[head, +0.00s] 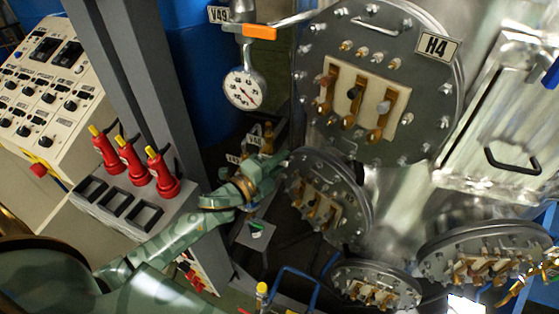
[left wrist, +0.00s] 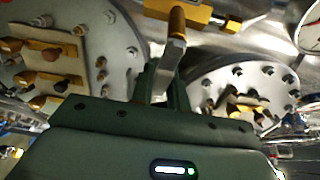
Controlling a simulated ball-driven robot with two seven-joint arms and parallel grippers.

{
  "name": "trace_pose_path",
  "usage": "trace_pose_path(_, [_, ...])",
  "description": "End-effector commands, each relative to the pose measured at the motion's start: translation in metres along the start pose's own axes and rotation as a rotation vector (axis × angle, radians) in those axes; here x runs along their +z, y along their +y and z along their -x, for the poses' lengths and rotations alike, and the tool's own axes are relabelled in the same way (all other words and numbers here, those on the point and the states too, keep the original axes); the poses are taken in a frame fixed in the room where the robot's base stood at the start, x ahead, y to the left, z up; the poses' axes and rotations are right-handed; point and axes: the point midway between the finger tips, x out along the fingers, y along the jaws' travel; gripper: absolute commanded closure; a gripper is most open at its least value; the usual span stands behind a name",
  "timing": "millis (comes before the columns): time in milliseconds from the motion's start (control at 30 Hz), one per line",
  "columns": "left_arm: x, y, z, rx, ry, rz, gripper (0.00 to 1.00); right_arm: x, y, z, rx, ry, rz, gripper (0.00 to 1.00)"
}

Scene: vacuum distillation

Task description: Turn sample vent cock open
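My left gripper (head: 277,164) reaches in from the left in the head view, beside the small round flange at the centre. Brass cocks (head: 268,132) with small tags stand just above it, partly hidden; I cannot tell which is the sample vent cock. In the left wrist view a brass valve body (left wrist: 190,12) lies at the top, with a grey lever (left wrist: 170,55) in front of it. The left gripper (left wrist: 165,82) has its dark fingers close about the lever's lower part; I cannot tell whether they press on it. My right gripper is not in view.
The large H4 flange (head: 425,110) with bolts and terminals is above right. A gauge (head: 244,89) and the orange handle (head: 259,32) by tag V49 are above. Lower flanges (head: 376,284) crowd below.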

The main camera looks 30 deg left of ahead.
Motion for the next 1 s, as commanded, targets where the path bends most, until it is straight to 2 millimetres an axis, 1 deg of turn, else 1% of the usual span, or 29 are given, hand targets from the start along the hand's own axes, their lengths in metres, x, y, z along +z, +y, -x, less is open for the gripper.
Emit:
trace_pose_path(267, [0.0, 0.0, 0.0, -0.002, -0.001, 0.005, 1.0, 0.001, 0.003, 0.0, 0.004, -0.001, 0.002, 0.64])
trace_pose_path(467, [0.0, -0.002, 0.0, -0.022, -0.001, 0.055, 1.0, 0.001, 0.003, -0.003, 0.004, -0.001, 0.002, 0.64])
trace_pose_path(667, [0.001, -0.008, 0.001, -0.07, -0.002, 0.171, 1.0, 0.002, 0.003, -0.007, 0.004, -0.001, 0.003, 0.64])
trace_pose_path(1000, [0.006, -0.024, 0.003, -0.19, -0.002, 0.462, 1.0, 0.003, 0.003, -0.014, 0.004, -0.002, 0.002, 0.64])
